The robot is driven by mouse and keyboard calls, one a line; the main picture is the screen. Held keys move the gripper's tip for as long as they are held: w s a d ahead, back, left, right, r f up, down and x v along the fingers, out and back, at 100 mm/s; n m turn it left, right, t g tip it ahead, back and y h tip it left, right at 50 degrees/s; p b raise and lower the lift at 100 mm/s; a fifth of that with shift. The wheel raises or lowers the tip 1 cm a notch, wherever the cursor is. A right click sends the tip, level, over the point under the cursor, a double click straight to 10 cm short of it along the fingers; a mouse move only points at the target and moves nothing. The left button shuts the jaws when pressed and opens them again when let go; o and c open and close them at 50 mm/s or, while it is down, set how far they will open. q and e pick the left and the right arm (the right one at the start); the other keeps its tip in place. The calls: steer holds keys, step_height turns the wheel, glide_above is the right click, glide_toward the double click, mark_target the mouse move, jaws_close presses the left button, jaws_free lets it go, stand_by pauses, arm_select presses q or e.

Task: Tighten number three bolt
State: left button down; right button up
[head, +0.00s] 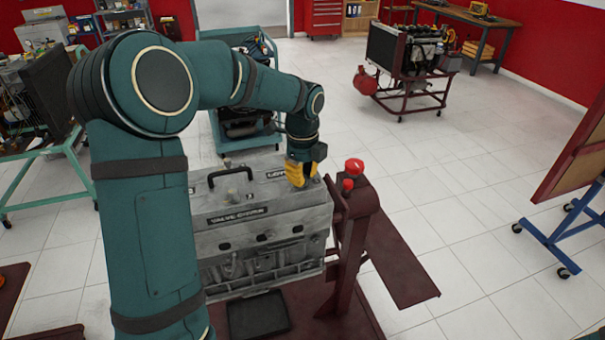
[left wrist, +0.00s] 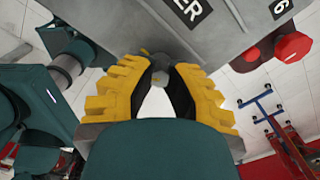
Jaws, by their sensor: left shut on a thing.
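The grey engine block (head: 265,240) stands on a dark red stand, with its valve cover (head: 237,207) on top. My left gripper (head: 298,178) reaches down to the right end of the cover, its yellow fingers pointing down. In the left wrist view my left gripper (left wrist: 163,65) is shut on a small grey bolt (left wrist: 160,62) at the cover's edge; the fingers hide most of it. I cannot read a number beside this bolt. A label reading 6 (left wrist: 280,8) is on the cover to the right. My right gripper is not in view.
Red knobs (head: 354,165) rise from the dark red stand (head: 350,240) close to the right of my left gripper. A black handle (head: 230,175) sticks up from the cover. A wheeled engine trainer (head: 405,60) stands behind at the right. The tiled floor (head: 470,220) at the right has free room.

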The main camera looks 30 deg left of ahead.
arm_select(q)
steer(key=m, duration=0.6)
steer(key=shift+m, duration=0.3)
stand_by(0.5)
steer(key=c, duration=0.9)
jaws_free()
step_height(320, 180, up, 12)
steer(key=shift+r, duration=0.1)
steer(key=shift+s, duration=0.1)
